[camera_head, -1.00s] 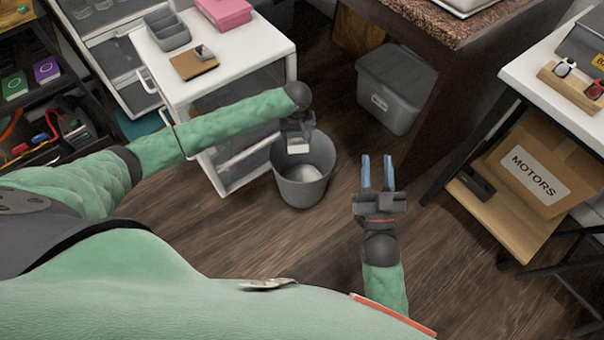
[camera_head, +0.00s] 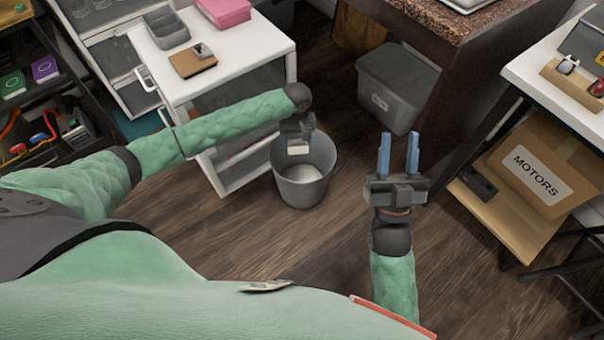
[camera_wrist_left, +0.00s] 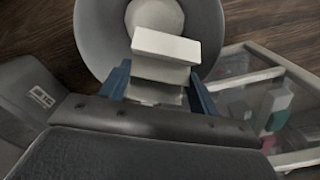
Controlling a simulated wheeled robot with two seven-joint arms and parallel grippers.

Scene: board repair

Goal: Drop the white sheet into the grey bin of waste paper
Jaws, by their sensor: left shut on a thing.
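The grey bin (camera_head: 303,193) stands upright on the floor beside the white drawer unit, with something pale at its bottom. My left gripper (camera_head: 298,140) is above the bin's opening, pointing down, and is shut on the white sheet (camera_head: 299,150). In the left wrist view the sheet (camera_wrist_left: 165,46) looks like a small white folded or block-like piece between the blue fingers, in front of the bin's mouth (camera_wrist_left: 93,35). My right gripper (camera_head: 399,150) is open and empty, to the right of the bin.
The white drawer unit (camera_head: 240,68) stands close to the bin's left. A lidded grey box (camera_head: 393,95) is on the floor behind, under a dark counter (camera_head: 455,55). A shelf with a MOTORS carton (camera_head: 540,165) is at the right. Floor between is clear.

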